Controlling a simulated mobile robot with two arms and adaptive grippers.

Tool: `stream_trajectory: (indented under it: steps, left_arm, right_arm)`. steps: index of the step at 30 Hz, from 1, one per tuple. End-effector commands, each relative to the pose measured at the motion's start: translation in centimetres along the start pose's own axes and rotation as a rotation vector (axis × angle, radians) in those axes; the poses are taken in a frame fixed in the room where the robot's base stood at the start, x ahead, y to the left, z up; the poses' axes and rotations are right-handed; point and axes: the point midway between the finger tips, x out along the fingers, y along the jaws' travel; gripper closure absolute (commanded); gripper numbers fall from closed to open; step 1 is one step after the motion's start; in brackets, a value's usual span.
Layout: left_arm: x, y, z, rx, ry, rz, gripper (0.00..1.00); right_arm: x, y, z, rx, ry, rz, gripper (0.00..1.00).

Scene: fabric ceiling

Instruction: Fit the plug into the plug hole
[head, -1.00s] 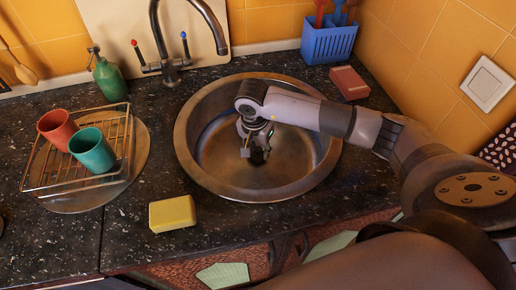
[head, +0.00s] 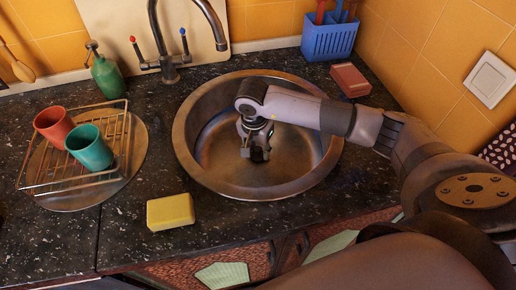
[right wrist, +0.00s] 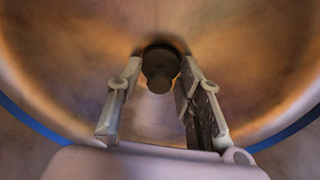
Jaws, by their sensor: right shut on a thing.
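My right gripper (head: 256,152) reaches down into the round metal sink (head: 210,165), over the middle of the bowl. It is shut on the plug, a dark, stubby piece. In the right wrist view the plug (right wrist: 160,75) sits between the two fingertips of the gripper (right wrist: 160,80), with the bowl's brown metal around it. The plug hole cannot be made out; the gripper and plug cover the bowl's middle. I cannot tell whether the plug touches the bottom. My left gripper is not in view.
A tap (head: 165,68) stands behind the sink. A yellow sponge (head: 170,212) lies at its front left, a reddish block (head: 350,80) at its back right. A wire rack (head: 60,183) with two cups, a green bottle (head: 107,77) and a blue caddy (head: 328,42) stand around.

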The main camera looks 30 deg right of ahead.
Motion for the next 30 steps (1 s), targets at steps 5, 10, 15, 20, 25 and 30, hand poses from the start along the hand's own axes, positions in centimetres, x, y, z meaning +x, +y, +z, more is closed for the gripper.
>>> stream_trajectory:
  steps: [5,10,15,20,25,30]
  left_arm:
    - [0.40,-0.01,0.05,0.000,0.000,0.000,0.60]
    - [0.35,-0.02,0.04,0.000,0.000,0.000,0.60]
    - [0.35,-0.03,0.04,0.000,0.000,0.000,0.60]
    - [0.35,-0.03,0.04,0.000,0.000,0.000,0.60]
    - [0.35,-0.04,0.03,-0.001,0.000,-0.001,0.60]
    - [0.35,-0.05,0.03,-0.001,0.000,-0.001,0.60]
  right_arm:
    - [0.30,0.00,0.05,0.000,0.000,0.000,0.94]
    - [0.25,0.00,0.04,0.000,0.000,0.000,0.94]
    - [0.24,0.00,0.03,0.000,0.000,0.000,0.65]
    - [0.24,0.00,0.02,0.000,0.000,0.000,0.54]
    - [0.25,0.00,0.03,0.000,0.000,0.000,0.43]
    - [0.25,0.00,0.03,0.000,0.000,0.000,0.43]
